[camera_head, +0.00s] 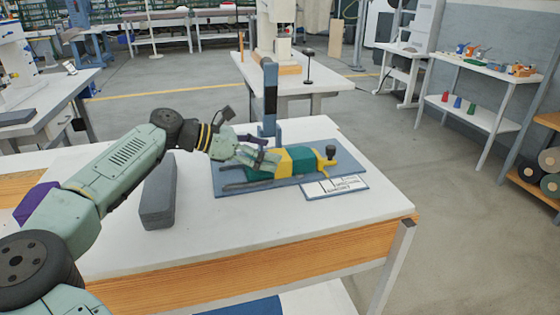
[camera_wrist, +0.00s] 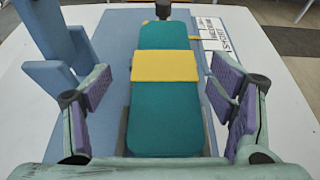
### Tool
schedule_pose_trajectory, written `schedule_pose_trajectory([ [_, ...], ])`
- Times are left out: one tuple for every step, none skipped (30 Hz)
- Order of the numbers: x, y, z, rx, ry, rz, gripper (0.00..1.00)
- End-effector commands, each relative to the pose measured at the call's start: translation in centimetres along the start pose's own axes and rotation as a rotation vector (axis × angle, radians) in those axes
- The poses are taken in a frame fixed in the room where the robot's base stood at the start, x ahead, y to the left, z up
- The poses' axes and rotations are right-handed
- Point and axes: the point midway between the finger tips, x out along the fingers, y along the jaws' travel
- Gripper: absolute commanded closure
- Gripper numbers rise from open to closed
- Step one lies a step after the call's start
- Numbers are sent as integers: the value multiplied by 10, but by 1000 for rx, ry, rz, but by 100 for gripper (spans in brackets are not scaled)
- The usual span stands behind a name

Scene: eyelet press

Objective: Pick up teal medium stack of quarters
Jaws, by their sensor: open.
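The teal stack (camera_head: 302,160) lies on a blue board on the white table, with a yellow band (camera_wrist: 165,66) wrapped across it. In the wrist view the teal stack (camera_wrist: 165,115) runs up the middle, long side away from me. My gripper (camera_head: 258,158) is open over the near end of the stack. In the wrist view my gripper (camera_wrist: 162,85) has one finger on each side of the stack, with a visible gap on both sides. The head view hides part of the stack's near end behind my fingers.
A blue upright post (camera_head: 270,95) stands on the board (camera_head: 345,165) behind the stack. A dark knob (camera_head: 330,152) is at the far end. A printed white card (camera_head: 335,187) lies at the right front. A grey block (camera_head: 158,195) stands left on the table. The front right tabletop is clear.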

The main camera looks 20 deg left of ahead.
Motion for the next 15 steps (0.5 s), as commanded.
schedule_pose_trajectory([
  [8, -3, 3, -1, 3, -4, 23],
  [12, -5, 2, 0, 2, -5, 23],
  [18, -6, 1, -1, 3, -4, 23],
  [23, -6, 1, -1, 1, -4, 23],
  [27, -5, 1, 0, 0, -3, 23],
  [32, -5, 0, 0, 0, -2, 23],
  [35, -5, 0, 0, 0, -2, 23],
  [37, -5, 0, 0, 0, -1, 23],
  [39, -5, -1, 0, -1, 0, 23],
  [40, -5, -1, 0, -1, 0, 23],
  [40, -4, -1, 0, -1, 1, 23],
  [40, -4, -2, 0, -1, 1, 23],
  [40, -4, -2, 0, -1, 1, 23],
  [40, -4, -2, 0, -1, 1, 23],
  [40, -4, -2, 0, -1, 1, 23],
])
